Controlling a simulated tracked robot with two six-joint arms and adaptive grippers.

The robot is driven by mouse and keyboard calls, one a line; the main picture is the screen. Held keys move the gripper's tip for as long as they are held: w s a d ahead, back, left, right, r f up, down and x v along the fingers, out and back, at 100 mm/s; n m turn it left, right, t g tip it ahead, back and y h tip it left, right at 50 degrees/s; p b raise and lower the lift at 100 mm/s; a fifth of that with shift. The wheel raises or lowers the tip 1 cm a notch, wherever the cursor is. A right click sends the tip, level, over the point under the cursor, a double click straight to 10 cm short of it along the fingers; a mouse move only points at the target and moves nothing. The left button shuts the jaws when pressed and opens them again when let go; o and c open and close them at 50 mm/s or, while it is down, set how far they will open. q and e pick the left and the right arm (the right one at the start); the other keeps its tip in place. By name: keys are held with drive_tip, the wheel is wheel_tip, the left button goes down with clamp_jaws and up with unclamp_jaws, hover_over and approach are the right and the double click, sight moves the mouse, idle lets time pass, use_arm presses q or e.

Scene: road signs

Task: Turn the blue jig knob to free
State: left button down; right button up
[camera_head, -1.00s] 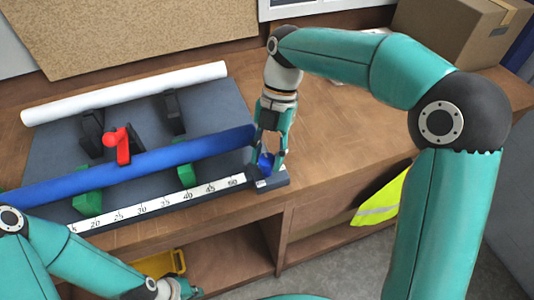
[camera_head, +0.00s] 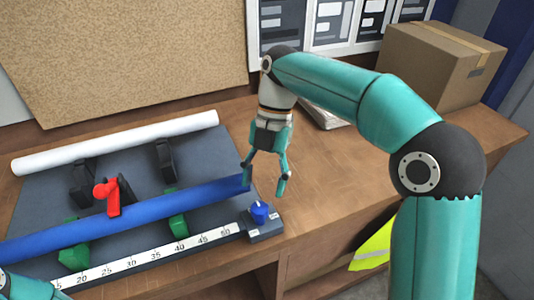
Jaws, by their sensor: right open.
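The blue jig knob (camera_head: 259,211) stands on a dark block (camera_head: 266,228) at the right end of the white ruler (camera_head: 160,258). My right gripper (camera_head: 264,190) is open and empty, above and behind the knob and apart from it. Its left finger is in front of the right end of the blue tube (camera_head: 125,219) in the picture. The knob's labels are too small to read. Of my left arm only a small piece shows at the lower left corner, and its gripper is out of view.
A cardboard box (camera_head: 435,65) sits at the back right. The wooden bench (camera_head: 330,185) is clear right of the knob. A yellow vest (camera_head: 373,245) hangs below.

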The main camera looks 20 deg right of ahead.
drive_tip(key=v, duration=0.6)
drive_tip(key=shift+w+r, duration=0.1)
idle(0.5)
